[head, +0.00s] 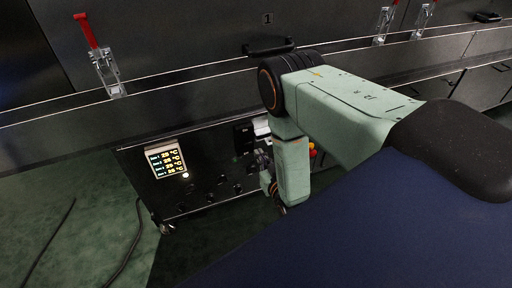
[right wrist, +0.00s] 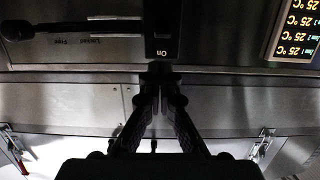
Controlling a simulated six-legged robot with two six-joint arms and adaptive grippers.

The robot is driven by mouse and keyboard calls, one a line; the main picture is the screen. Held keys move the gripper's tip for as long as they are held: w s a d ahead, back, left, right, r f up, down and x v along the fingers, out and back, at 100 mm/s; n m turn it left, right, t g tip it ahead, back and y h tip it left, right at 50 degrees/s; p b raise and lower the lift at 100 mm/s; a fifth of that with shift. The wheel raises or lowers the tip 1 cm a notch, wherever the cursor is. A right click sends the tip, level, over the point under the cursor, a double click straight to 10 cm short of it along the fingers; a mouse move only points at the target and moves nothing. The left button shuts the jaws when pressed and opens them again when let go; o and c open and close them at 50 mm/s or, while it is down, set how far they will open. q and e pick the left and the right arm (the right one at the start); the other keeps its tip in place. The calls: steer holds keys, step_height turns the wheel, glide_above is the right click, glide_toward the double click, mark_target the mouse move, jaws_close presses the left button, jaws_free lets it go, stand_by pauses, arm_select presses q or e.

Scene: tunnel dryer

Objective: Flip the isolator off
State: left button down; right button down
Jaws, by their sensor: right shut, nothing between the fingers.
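The isolator is a black block marked "On" (right wrist: 162,32) at the top middle of the right wrist view, which shows the panel upside down. In the head view it appears to be the black block (head: 243,133) on the control panel, right of the display. My right gripper (right wrist: 160,76) is shut and empty, its fingertips meeting just below the isolator in the wrist picture. Whether they touch it cannot be told. In the head view the right gripper (head: 262,161) is at the panel, partly hidden by my arm. My left gripper is not in view.
A lit temperature display (head: 166,161) is on the panel's left, with several dark knobs below. A dark lever (right wrist: 28,30) beside a "Locked/Free" label shows at the wrist view's upper left. Red-handled latches (head: 103,62) line the dryer wall above. Dark cables (head: 128,240) cross the green floor.

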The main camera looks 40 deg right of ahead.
mark_target(247, 143)
steer(key=b+x, duration=0.2)
steer(key=x, duration=0.5)
steer(key=shift+w+f+b, duration=0.15)
steer(key=shift+w+b, duration=0.05)
steer(key=shift+b, duration=0.15)
steer(key=shift+w+d, duration=0.2)
steer(key=shift+w, duration=0.5)
